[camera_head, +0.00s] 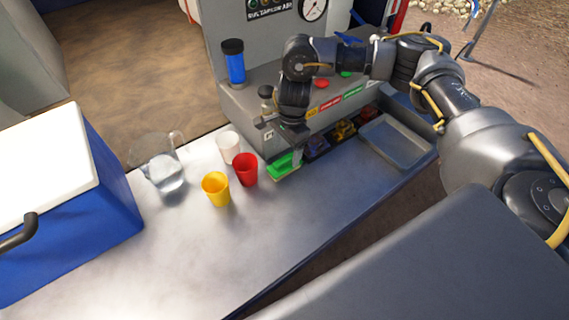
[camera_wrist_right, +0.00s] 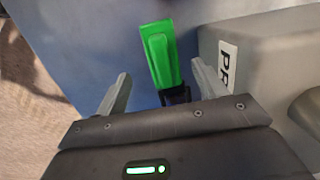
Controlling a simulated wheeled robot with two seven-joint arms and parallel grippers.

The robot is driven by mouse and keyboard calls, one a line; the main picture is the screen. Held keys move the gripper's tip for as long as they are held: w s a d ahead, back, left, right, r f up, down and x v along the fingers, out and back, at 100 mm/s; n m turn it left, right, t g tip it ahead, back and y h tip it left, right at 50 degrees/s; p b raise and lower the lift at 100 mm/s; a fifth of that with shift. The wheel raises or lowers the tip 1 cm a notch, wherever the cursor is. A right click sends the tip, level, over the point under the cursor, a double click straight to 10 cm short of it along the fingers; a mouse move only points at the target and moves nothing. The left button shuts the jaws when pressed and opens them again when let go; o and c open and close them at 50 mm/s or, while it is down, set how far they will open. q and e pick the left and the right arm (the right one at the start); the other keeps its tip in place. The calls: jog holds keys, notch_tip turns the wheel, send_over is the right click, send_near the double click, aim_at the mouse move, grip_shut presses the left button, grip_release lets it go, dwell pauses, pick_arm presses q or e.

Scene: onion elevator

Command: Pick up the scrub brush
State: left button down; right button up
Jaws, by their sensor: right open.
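The green scrub brush (camera_head: 284,166) lies on the metal counter (camera_head: 215,245), against the front of the grey machine. In the right wrist view the green brush (camera_wrist_right: 160,50) lies between and beyond my two fingers, with a dark part at its near end. My right gripper (camera_head: 283,150) is over the brush, pointing down. In the wrist view its fingers (camera_wrist_right: 160,78) are spread on either side of the brush, with a gap on each side. It holds nothing. My left gripper is not in view.
Red (camera_head: 245,170), yellow (camera_head: 216,190) and white (camera_head: 229,147) cups stand left of the brush, with a clear pitcher (camera_head: 160,163) beyond them. A blue cooler (camera_head: 100,190) is at the left. A grey tray (camera_head: 397,143) is at the right. The counter front is clear.

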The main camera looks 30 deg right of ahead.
aim_at(285, 158)
jog(key=shift+f, duration=0.35)
jog(key=shift+s+f+p, duration=0.1)
jog(key=shift+f+p, duration=0.2)
jog(key=shift+p, duration=0.2)
jog(key=f, duration=0.1)
jog(key=f+p, duration=0.1)
jog(key=f, duration=0.1)
jog(key=shift+w+a+f+p, duration=0.2)
jog(key=shift+w+f+p, duration=0.05)
jog(key=shift+f+p, duration=0.15)
jog(key=shift+f, duration=0.4)
jog(key=c, duration=1.1)
notch_tip(285, 158, up, 9)
jog(key=b, duration=0.3)
jog(key=shift+r, duration=0.55)
jog(key=o, duration=0.5)
jog(key=c, duration=0.4)
jog(key=shift+o, duration=0.2)
jog(key=s+a+r+n, duration=0.3)
jog(key=s+r+n, duration=0.2)
jog(key=s+n, duration=0.1)
jog(key=shift+s+g, duration=0.3)
jog(key=shift+s, duration=0.35)
